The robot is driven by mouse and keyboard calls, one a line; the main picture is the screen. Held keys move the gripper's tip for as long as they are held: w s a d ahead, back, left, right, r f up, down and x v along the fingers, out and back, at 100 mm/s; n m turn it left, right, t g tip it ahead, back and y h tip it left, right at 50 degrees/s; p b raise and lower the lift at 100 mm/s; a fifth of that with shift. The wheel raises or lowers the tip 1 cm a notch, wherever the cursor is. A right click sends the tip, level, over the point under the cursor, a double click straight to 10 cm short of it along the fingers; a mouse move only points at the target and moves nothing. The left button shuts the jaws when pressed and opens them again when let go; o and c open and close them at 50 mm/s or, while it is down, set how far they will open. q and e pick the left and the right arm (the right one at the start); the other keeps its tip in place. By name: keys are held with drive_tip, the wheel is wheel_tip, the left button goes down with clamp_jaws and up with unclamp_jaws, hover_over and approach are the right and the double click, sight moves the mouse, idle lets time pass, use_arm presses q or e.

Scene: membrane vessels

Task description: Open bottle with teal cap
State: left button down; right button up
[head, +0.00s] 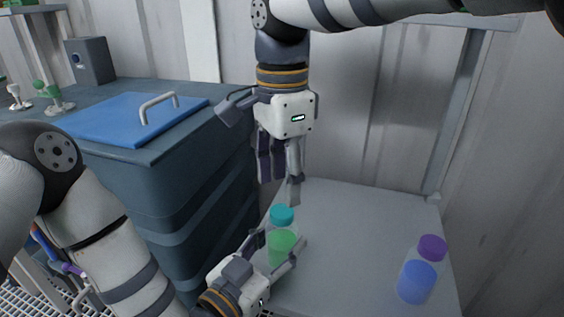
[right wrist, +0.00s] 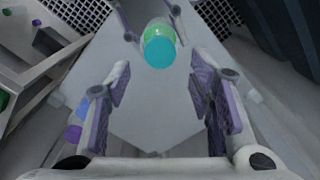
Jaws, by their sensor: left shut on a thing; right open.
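In the right wrist view the teal cap (right wrist: 160,52) shows ahead, near the top of the picture and beyond the open fingers (right wrist: 165,95). The cap is on the bottle, and the right fingers do not touch it.
A bottle with a purple cap (head: 432,247) and blue liquid stands at the right of the table (head: 360,220). A dark blue cabinet (head: 200,200) with a blue lid (head: 125,118) and handle stands close on the left. Walls close off the back and right. The table's middle is clear.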

sight(282, 211)
wheel_tip(282, 211, down, 6)
drive_tip(key=shift+r, duration=0.2)
